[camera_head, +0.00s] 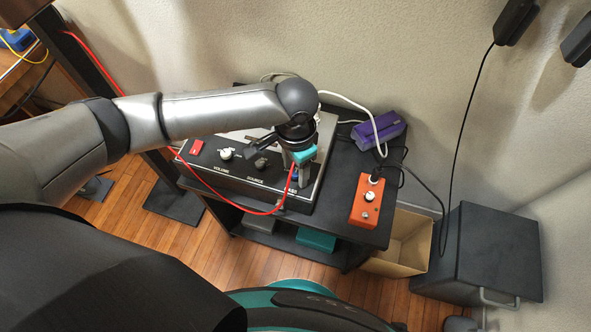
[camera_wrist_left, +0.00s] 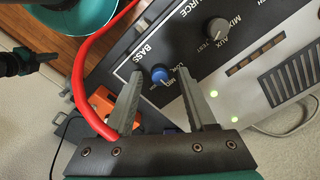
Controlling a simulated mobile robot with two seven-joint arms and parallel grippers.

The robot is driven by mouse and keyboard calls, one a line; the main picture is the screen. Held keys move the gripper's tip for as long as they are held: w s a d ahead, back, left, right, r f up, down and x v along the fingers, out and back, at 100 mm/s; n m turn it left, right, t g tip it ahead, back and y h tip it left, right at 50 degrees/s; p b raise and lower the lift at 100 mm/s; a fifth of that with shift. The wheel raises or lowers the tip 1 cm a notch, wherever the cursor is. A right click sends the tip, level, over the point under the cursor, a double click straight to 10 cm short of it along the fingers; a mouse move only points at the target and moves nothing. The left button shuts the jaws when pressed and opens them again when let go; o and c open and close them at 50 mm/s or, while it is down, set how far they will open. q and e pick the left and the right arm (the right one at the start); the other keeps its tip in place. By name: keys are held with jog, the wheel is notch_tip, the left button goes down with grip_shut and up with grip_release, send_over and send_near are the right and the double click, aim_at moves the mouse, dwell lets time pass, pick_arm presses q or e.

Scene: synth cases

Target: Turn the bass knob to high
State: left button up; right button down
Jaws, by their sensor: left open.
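The bass knob (camera_wrist_left: 160,74) is a small blue knob on the black front panel, beside the word BASS in the left wrist view. LOW and MID labels show near it; I cannot tell exactly where its pointer stands. The panel belongs to an amplifier (camera_head: 231,183) on a black stand. My left gripper (camera_head: 297,180) is over the right part of that panel and hides much of it in the head view. In the left wrist view its two fingers (camera_wrist_left: 160,80) are open and apart, with the knob between their tips. I cannot tell whether they touch it.
A red cable (camera_head: 240,207) loops close to the gripper. An orange pedal (camera_head: 367,200) and a purple box (camera_head: 379,130) stand right of the amplifier.

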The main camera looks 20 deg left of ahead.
pick_arm(q)
grip_shut()
dwell(0.5)
